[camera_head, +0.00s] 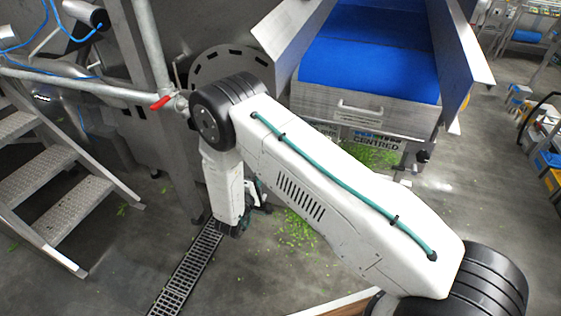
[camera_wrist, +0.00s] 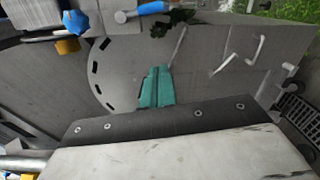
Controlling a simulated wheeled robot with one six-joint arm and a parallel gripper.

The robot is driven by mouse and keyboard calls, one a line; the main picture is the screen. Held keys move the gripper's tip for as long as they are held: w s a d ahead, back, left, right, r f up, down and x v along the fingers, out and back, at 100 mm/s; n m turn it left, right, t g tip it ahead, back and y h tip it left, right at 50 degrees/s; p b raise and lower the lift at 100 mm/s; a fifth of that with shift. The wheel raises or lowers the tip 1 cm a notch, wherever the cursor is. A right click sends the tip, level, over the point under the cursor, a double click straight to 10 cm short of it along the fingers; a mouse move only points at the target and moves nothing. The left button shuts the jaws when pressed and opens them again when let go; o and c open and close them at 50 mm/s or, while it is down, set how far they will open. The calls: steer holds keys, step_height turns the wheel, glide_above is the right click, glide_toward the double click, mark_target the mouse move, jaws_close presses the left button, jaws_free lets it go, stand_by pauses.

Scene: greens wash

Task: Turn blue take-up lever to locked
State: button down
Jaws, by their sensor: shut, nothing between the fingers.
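A blue-handled lever (camera_wrist: 152,8) lies at the top edge of the wrist view, with its grey metal end to the left; part of it is cut off. A blue knob (camera_wrist: 75,22) shows further left. I cannot tell for sure which is the take-up lever, and neither is clear in the head view. My gripper (camera_wrist: 159,70), with teal fingers, is shut and empty in the wrist view. Its tips point toward the top, apart from the blue handle in the picture. In the head view my arm largely hides the gripper.
A blue conveyor belt (camera_head: 370,60) stands behind my arm, with a sign (camera_head: 377,142) reading "CENTRED" below it. Metal steps (camera_head: 45,172) stand at the left, near a red-handled valve (camera_head: 161,102). A floor drain (camera_head: 188,270) and scattered greens (camera_head: 295,232) lie below.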

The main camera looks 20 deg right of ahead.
steer(key=w+d, duration=0.6)
steer(key=d, duration=0.4)
steer(key=shift+r, duration=0.4)
steer(key=shift+s+d+n, duration=0.3)
steer(key=shift+n, duration=0.5)
steer(key=s+d+r+n, duration=0.3)
steer(key=d+n, duration=0.1)
steer(key=shift+s+d+r, duration=0.15)
steer(key=shift+s+d, duration=0.05)
steer(key=shift+d, duration=0.15)
stand_by(0.7)
steer(key=shift+r, duration=0.15)
stand_by(0.5)
